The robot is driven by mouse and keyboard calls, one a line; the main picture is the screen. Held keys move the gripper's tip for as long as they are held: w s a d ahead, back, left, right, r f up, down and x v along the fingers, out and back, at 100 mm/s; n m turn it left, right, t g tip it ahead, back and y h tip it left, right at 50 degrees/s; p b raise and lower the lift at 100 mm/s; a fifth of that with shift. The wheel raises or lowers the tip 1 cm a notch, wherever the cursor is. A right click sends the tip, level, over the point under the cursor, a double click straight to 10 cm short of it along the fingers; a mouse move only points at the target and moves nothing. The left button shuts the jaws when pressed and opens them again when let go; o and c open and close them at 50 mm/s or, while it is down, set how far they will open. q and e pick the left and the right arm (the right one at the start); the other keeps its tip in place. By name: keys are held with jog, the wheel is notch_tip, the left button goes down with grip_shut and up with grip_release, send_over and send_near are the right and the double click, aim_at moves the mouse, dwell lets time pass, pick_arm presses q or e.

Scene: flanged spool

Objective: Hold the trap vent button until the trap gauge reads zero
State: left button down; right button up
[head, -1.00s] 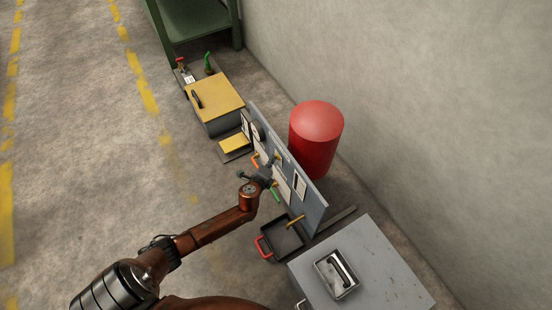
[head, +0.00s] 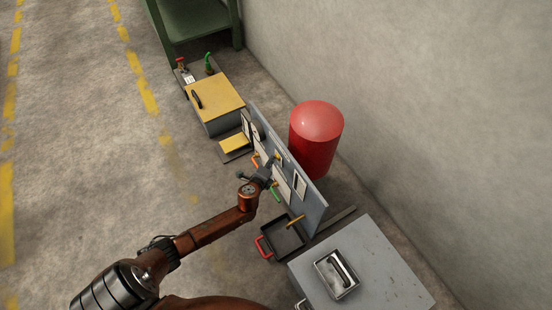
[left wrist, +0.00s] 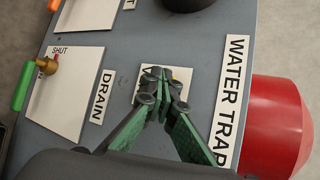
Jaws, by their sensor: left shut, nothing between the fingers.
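The grey upright panel (head: 313,205) stands on the floor; it also shows in the left wrist view (left wrist: 110,60), with WATER TRAP and DRAIN labels. My left gripper (head: 273,164) is at the panel's face. In the left wrist view its shut, empty fingers (left wrist: 166,82) cover most of a small white label (left wrist: 150,72) beginning with V. A small yellow-orange bit shows beside the fingertips; the vent button itself is mostly hidden, and I cannot tell whether it is touched or pressed. A dark round part (left wrist: 186,4) is cut off at the top edge. No gauge reading is legible.
A green-handled valve (left wrist: 22,86) is on the panel near DRAIN. A red cylinder (head: 316,145) stands behind the panel. A black tray (head: 278,247) and grey cabinet (head: 385,265) are near; a yellow-topped box (head: 222,92) is beyond. Floor at left is clear.

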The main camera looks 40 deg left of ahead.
pick_arm(q)
jog(key=s+a+p, duration=0.1)
jog(key=s+a, duration=0.1)
jog(key=s, duration=0.4)
jog(key=shift+a, duration=0.25)
dwell(0.6)
